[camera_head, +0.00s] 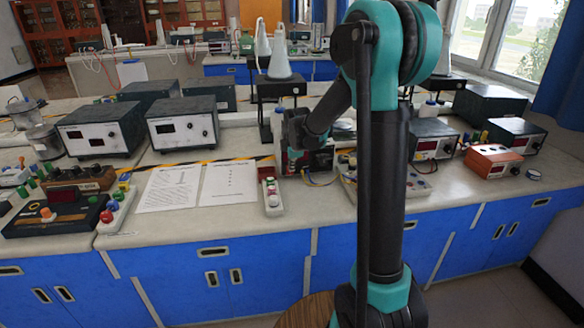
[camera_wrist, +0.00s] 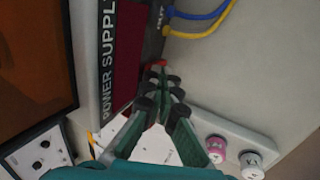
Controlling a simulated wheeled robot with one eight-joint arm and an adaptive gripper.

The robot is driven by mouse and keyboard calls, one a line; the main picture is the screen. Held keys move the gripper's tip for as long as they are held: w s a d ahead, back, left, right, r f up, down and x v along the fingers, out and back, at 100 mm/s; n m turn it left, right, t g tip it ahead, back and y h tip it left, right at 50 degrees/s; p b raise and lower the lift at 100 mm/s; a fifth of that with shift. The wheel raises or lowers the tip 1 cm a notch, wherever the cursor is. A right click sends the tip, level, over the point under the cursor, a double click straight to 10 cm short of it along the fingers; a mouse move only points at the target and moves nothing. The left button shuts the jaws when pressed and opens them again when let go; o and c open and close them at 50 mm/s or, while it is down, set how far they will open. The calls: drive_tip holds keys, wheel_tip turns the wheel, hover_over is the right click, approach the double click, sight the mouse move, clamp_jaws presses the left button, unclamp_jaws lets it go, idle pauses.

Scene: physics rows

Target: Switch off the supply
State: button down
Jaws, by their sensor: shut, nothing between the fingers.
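The switch's position cannot be made out.
Blue and yellow cables (camera_wrist: 195,22) run from the box. A pale strip with buttons (camera_head: 271,192) stands close by, left of the supply. Papers (camera_head: 170,188) lie further left. An orange unit (camera_head: 490,160) and dark instruments stand to the right.

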drive_tip(key=shift+r, duration=0.15)
drive_tip(key=shift+r, duration=0.65)
